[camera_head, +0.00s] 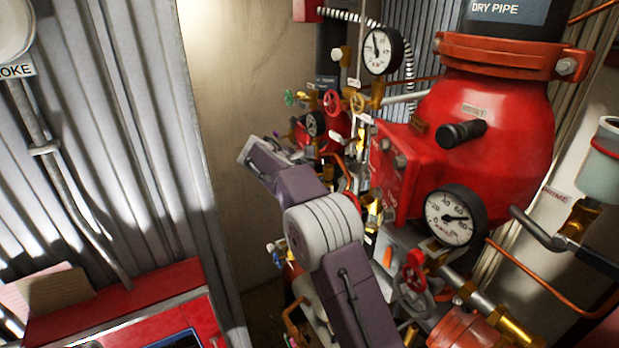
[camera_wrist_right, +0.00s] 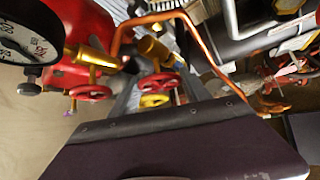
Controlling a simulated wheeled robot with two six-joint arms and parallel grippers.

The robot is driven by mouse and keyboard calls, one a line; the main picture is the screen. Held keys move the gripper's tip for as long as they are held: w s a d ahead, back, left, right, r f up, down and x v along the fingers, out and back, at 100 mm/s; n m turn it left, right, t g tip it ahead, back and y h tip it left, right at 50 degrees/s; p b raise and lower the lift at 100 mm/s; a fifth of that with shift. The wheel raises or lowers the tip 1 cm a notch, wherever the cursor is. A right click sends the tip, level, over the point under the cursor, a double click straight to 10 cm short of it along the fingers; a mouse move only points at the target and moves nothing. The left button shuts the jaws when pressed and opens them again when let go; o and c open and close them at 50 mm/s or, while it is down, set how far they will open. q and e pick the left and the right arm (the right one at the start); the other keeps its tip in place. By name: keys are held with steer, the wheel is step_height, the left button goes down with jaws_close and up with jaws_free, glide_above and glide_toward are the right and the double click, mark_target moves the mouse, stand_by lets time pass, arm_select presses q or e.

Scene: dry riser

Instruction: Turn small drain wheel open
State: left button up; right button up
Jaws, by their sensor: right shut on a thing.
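My right arm (camera_head: 325,230) rises from the bottom middle in the head view and bends up and left toward the valve cluster. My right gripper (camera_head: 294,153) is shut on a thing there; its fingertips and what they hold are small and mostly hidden. I cannot tell which is the drain wheel. My left gripper is out of view.
The big red valve body (camera_head: 490,125) stands at right under the dry pipe, with a lower gauge (camera_head: 454,216) and an upper gauge (camera_head: 382,50). Copper and brass pipework crowds around my arm. A red cabinet (camera_head: 140,310) stands at lower left; the space before the beige wall is clear.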

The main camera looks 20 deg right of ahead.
steer(key=shift+s+f, duration=0.1)
steer(key=shift+f, duration=0.4)
steer(key=o, duration=1.1)
steer(key=shift+w+d+f, duration=0.1)
steer(key=shift+w+d, duration=0.3)
steer(key=shift+d, duration=0.05)
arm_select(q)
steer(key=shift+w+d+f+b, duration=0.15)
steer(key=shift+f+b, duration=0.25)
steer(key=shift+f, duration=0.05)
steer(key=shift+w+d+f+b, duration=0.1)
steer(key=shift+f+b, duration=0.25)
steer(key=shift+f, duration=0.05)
arm_select(e)
steer(key=v, duration=0.9)
steer(key=shift+d, duration=0.1)
